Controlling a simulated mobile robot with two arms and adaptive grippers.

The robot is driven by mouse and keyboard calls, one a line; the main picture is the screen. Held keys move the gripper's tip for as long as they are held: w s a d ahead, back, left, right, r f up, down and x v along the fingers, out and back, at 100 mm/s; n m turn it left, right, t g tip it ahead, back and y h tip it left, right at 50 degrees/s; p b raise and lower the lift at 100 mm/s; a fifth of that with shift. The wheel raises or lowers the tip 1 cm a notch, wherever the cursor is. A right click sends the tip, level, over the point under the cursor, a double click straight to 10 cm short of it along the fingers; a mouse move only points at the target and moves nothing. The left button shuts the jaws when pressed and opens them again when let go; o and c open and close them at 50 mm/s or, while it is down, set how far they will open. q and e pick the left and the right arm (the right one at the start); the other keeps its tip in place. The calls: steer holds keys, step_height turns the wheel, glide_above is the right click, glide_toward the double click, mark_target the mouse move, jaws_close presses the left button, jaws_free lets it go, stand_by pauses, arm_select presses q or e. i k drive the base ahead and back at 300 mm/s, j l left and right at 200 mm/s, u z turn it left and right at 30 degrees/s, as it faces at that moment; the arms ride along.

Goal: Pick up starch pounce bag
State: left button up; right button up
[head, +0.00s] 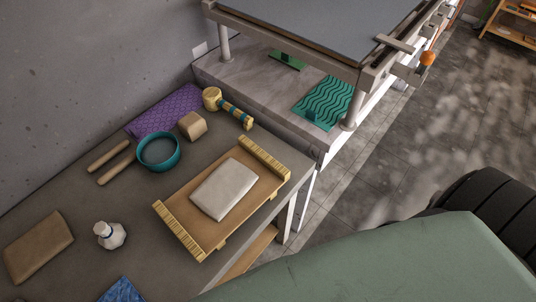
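A small white pouch, which looks like the starch pounce bag (111,236), stands upright on the grey worktable (72,203) at the lower left. It has a gathered neck with a dark blue tie. It stands between a flat tan block (38,247) on its left and a wooden board (236,210) on its right, touching neither. Neither of my grippers is in view.
A pale slab (224,189) lies on the board. A blue patterned piece (122,290) lies in front of the pouch.

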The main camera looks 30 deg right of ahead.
mark_target(112, 236)
steer(key=l+z, duration=0.1)
steer(key=z, duration=0.2)
steer(key=k+u, duration=0.1)
steer(key=u, duration=0.25)
steer(key=j+u, duration=0.1)
steer(key=u, duration=0.25)
steer(key=k+j+u, duration=0.1)
steer(key=u, duration=0.2)
